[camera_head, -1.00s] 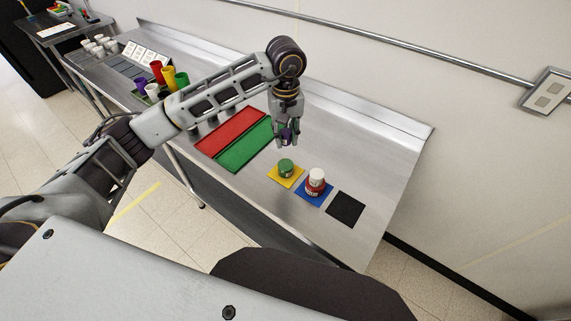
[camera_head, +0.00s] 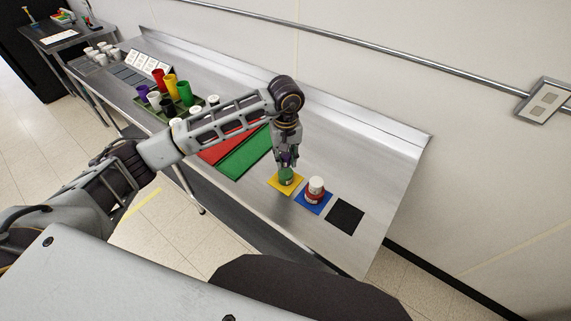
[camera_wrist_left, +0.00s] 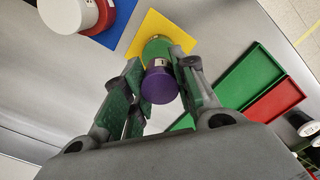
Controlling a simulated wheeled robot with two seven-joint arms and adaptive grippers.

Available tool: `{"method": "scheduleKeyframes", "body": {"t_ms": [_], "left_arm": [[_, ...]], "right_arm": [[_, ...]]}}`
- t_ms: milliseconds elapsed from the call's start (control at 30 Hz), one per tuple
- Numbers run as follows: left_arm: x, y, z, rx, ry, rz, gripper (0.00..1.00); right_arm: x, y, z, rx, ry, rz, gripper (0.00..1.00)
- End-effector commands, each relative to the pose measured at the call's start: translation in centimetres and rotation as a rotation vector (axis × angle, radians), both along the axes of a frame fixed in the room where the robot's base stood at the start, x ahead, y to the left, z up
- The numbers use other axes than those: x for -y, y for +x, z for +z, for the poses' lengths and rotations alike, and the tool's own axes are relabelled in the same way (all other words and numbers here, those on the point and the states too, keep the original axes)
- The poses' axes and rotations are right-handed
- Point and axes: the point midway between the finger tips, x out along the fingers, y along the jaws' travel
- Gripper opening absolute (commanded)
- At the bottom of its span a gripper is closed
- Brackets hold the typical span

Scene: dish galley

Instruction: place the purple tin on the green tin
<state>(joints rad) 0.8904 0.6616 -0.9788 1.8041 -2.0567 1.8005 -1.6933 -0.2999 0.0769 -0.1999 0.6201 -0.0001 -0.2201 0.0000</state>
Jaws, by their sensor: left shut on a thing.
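The purple tin (camera_wrist_left: 160,86) is between the fingers of my left gripper (camera_wrist_left: 152,92), which is shut on it. The green tin (camera_head: 286,177) stands on the yellow mat (camera_head: 273,184). In the left wrist view the green tin (camera_wrist_left: 157,47) shows just beyond the purple tin and is partly hidden by it. In the head view my left gripper (camera_head: 287,162) is right above the green tin, and its fingers mostly hide the purple tin. I cannot tell whether the two tins touch. My right gripper is not in view.
A red tin with a white one on top (camera_head: 315,188) stands on the blue mat (camera_head: 309,206) close to the right. A black mat (camera_head: 345,217) lies beyond it, bare. Green (camera_head: 240,160) and red (camera_head: 208,153) trays lie left. Several cups stand further left.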

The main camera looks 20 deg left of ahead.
Motion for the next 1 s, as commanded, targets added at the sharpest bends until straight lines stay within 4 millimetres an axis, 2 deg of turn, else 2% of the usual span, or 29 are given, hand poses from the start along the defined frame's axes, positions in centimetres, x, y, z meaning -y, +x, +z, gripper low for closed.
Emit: {"method": "scheduleKeyframes", "body": {"t_ms": [333,700,1000], "left_arm": [[0.0,0.0,-0.3,0.0,0.0,0.0,0.04],[0.0,-0.1,-3.3,-0.002,0.0,0.0,0.04],[0.0,0.0,-3.8,0.0,0.0,-0.001,0.04]], "right_arm": [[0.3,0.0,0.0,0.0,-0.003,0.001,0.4],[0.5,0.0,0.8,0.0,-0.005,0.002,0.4],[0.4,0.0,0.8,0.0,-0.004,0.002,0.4]]}}
